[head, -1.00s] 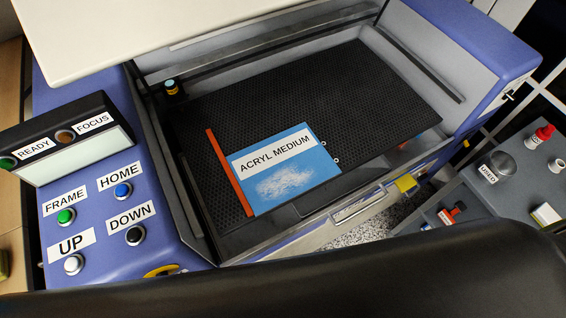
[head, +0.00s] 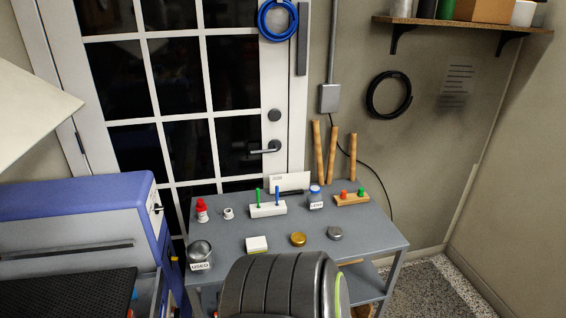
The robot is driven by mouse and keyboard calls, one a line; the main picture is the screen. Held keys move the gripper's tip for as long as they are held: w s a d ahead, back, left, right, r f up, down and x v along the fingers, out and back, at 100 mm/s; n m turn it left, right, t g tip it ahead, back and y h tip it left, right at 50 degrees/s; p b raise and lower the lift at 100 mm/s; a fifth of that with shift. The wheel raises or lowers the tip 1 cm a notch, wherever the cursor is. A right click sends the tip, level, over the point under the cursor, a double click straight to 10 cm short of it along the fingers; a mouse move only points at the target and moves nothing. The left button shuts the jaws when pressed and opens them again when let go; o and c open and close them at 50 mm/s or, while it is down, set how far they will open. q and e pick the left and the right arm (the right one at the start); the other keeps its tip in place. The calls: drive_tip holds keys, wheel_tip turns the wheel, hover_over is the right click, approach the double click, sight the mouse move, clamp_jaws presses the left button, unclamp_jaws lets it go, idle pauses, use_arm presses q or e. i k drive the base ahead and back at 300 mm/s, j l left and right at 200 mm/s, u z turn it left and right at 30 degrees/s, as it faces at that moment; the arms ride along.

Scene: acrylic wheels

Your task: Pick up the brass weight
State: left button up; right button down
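The brass weight (head: 298,239) is a small round gold-coloured piece on the grey table, near the middle of its front half. It stands clear of the things around it, with a white block to its left and a grey metal round piece to its right. One of my dark arm links shows at the bottom centre, in front of the table. Neither of my grippers is in view.
The grey table (head: 375,238) also holds a grey metal round piece (head: 335,233), a white and yellow block (head: 257,244), a cup labelled USED (head: 200,253), a red bottle (head: 202,210) and a white rack (head: 268,209). The blue machine (head: 85,218) stands left; a glazed door (head: 225,130) is behind.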

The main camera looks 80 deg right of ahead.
sight(298, 239)
drive_tip(key=k+l+z, duration=0.15)
drive_tip(key=z, duration=0.15)
drive_tip(key=k+l+z, duration=0.3)
drive_tip(key=k+z, duration=0.1)
drive_tip(key=z, duration=1.65)
drive_tip(key=i+l+u, duration=0.1)
drive_tip(key=l, duration=0.2)
drive_tip(key=i+l+u, duration=0.1)
drive_tip(key=l, duration=0.25)
drive_tip(key=i+l, duration=0.25)
drive_tip(key=i+l+u, duration=0.15)
drive_tip(key=l, duration=0.3)
